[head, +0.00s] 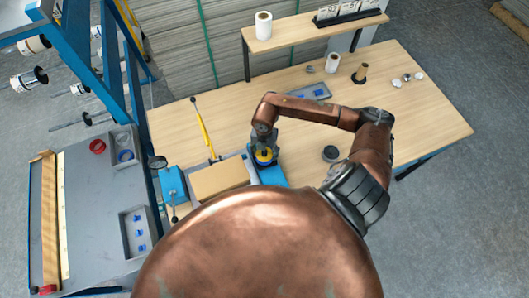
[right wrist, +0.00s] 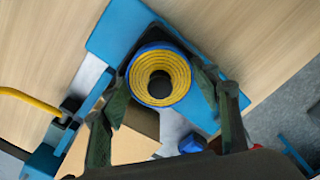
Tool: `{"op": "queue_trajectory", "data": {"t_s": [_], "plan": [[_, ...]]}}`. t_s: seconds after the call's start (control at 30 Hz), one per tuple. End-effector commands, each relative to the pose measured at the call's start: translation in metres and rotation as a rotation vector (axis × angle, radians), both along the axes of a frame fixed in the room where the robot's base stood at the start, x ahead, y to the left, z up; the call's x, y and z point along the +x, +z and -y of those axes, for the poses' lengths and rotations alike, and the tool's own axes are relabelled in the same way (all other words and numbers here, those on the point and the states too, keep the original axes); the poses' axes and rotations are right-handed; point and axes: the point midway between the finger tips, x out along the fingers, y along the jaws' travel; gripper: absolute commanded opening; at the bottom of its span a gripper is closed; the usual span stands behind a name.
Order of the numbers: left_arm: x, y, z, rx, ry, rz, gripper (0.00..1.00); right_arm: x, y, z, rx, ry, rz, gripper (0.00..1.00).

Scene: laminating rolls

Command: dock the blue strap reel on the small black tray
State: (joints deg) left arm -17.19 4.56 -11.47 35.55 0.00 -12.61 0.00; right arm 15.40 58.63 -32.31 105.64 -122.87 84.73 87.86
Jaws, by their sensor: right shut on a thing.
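A reel with a blue outer rim and yellow rings around a dark core (right wrist: 160,60) sits between the fingers of my right gripper (right wrist: 167,88) in the right wrist view. In the head view the right gripper (head: 264,148) reaches down over the reel (head: 264,157), above a blue base (head: 273,176) beside a cardboard box. The gripper is shut on the reel. Whether the reel touches the base cannot be told. A small round black piece (head: 330,153) lies on the table to the right; I cannot tell whether it is the small black tray. My left gripper is not in view.
The cardboard box (head: 218,180) and a yellow-handled lever (head: 204,130) stand left of the gripper. A blue-grey tray (head: 309,92) lies behind my right arm. A shelf (head: 292,38) holds a white roll and a black card holder. The table's right part is mostly clear.

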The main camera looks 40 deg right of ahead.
Motion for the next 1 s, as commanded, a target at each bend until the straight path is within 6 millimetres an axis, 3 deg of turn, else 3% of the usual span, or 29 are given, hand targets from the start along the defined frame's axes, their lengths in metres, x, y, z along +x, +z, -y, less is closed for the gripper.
{"op": "queue_trajectory", "data": {"t_s": [1.0], "plan": [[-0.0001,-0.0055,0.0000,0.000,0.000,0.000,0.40,0.0001,-0.0067,-0.0006,0.001,0.000,0.001,0.26]]}}
